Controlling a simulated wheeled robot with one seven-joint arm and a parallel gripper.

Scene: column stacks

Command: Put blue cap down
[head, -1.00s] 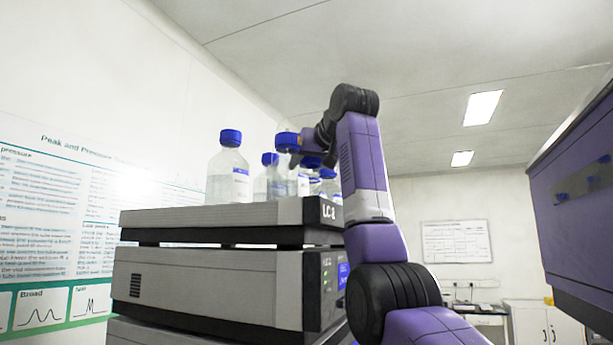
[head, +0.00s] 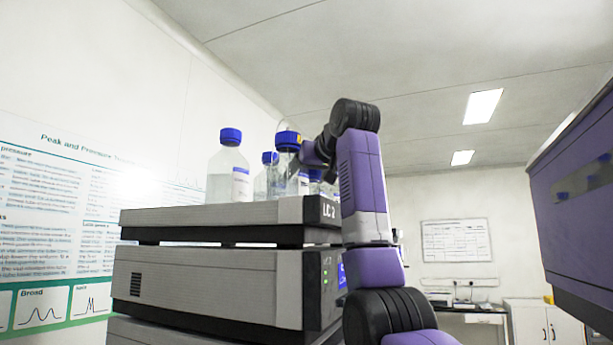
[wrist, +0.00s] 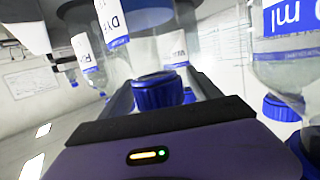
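A blue ribbed cap (wrist: 157,92) is gripped between my fingers, in the middle of the wrist view, with its dark round end showing. In the head view a blue cap (head: 288,139) shows beside my gripper (head: 306,154), above a clear bottle (head: 290,182). I cannot tell whether that cap touches the bottle. My gripper is over the top of the grey LC unit (head: 230,215). Its fingertips are partly hidden.
Clear bottles with blue caps stand close around on the unit: a large one (head: 229,172) at left and a smaller one (head: 268,177) nearer my gripper. A large labelled bottle (wrist: 290,50) is close at right in the wrist view. Purple equipment (head: 580,190) hangs at right.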

